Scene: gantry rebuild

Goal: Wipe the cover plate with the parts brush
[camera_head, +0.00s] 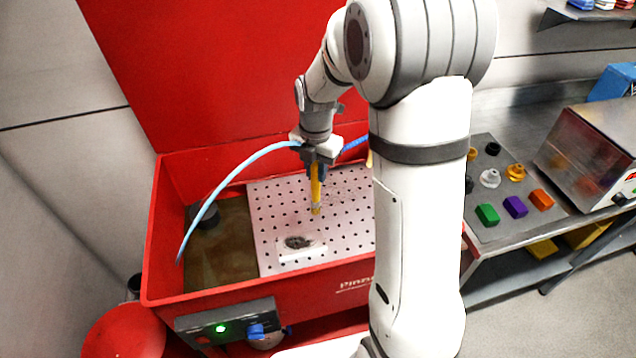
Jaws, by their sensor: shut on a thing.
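My gripper (317,160) is above the red parts washer, pointing down. It is shut on the parts brush (316,188), which has a yellow handle and hangs roughly upright. The brush's lower end is over the perforated shelf, behind and slightly right of the cover plate; I cannot tell whether it touches the shelf. The cover plate (313,251) is a pale flat piece with a dark patch on it, lying near the front of the shelf. The brush and the plate appear apart.
The red washer (160,225) has a raised lid behind and dark liquid (220,245) at left. A light blue hose (215,197) arcs across its left side. The perforated shelf (275,205) is mostly bare. At right, a bench holds coloured parts (515,206) and a metal box (590,150). My arm hides the washer's right end.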

